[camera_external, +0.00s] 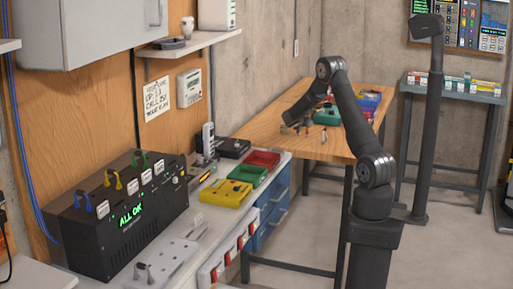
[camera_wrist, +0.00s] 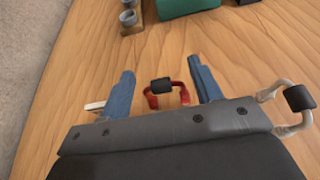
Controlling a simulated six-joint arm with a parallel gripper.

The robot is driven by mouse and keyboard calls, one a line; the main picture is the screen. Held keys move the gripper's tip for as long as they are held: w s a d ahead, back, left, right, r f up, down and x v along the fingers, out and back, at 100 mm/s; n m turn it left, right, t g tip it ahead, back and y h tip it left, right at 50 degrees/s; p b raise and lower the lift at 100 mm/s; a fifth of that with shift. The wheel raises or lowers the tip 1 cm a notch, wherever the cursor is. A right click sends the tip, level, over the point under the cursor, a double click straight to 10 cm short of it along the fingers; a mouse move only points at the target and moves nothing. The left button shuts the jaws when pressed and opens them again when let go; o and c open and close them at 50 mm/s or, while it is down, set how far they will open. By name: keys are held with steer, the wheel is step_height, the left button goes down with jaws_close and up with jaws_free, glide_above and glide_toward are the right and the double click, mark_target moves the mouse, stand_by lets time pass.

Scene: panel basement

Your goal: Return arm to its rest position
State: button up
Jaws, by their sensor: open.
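My gripper (camera_external: 297,124) hangs low over the wooden table (camera_external: 262,128), with my arm bent down towards it. In the wrist view my gripper (camera_wrist: 161,66) has its two blue fingers spread wide apart. A red handle with a black grip (camera_wrist: 163,87) shows between the fingers, lower part hidden by the gripper body; I cannot tell whether it touches anything of mine. A white handle with a black grip (camera_wrist: 298,98) shows to the right of the gripper. Part of a white piece (camera_wrist: 95,107) shows beside the left finger.
A green bin (camera_wrist: 187,8) and small grey cylinders (camera_wrist: 129,19) lie ahead. Red (camera_external: 262,159), green (camera_external: 247,175) and yellow (camera_external: 226,193) trays stand on the left bench. A dark post (camera_external: 428,130) stands right.

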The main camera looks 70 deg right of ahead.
steer(key=v, duration=1.2)
steer(key=x, duration=1.2)
steer(key=shift+d+f, duration=0.15)
steer(key=shift+d, duration=0.1)
steer(key=r, duration=0.5)
steer(key=shift+s, duration=0.3)
steer(key=s+d+r, duration=0.2)
steer(key=s+r, duration=0.5)
steer(key=s, duration=0.4)
step_height(320, 180, up, 10)
steer(key=w+a+n+t+y, duration=0.3)
steer(key=w+a+n+t, duration=0.5)
steer(key=w+a, duration=0.9)
steer(key=a, duration=0.4)
steer(key=shift+a+r+t, duration=0.15)
steer(key=shift+r+t, duration=0.1)
steer(key=shift+t, duration=0.15)
